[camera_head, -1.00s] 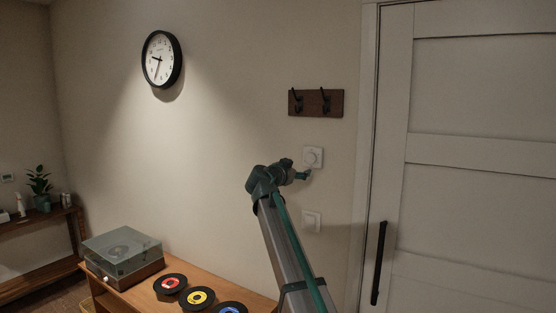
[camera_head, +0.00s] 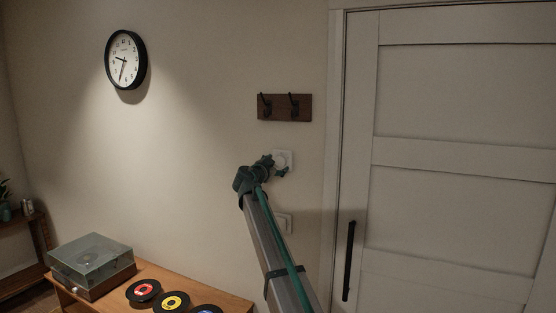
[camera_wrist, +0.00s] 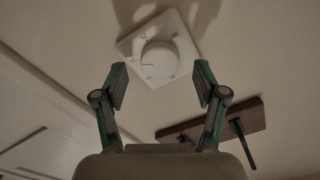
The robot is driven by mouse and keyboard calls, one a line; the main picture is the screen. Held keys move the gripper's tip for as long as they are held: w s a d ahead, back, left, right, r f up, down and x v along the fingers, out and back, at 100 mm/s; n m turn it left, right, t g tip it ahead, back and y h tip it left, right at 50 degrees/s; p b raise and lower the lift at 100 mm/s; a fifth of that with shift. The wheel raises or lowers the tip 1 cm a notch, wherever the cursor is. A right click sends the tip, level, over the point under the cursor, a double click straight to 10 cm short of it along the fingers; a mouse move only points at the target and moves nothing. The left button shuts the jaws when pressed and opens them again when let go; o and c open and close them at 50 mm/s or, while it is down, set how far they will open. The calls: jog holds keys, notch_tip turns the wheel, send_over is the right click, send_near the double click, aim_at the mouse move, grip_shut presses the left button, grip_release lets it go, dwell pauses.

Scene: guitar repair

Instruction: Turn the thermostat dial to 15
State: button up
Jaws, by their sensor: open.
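The thermostat (camera_head: 287,155) is a white square plate on the wall, partly hidden behind my gripper in the head view. A short dark line lies at the dial's left side in that view. My gripper (camera_head: 281,169) is in front of the plate. In the wrist view my gripper (camera_wrist: 160,84) is open and empty, with one green finger on each side, below the dial. The fingers are apart from the dial.
A dark wooden hook rack (camera_head: 284,107) is on the wall just above the thermostat. A white switch plate (camera_head: 285,223) is below, partly behind my arm. A white door (camera_head: 450,150) stands to the right. A wooden table (camera_head: 165,285) with a turntable (camera_head: 91,264) and records is lower left.

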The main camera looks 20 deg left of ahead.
jog(key=shift+w, duration=0.95)
jog(key=c, duration=1.1)
jog(key=shift+f, duration=0.1)
jog(key=shift+c, duration=0.2)
jog(key=shift+f, duration=0.1)
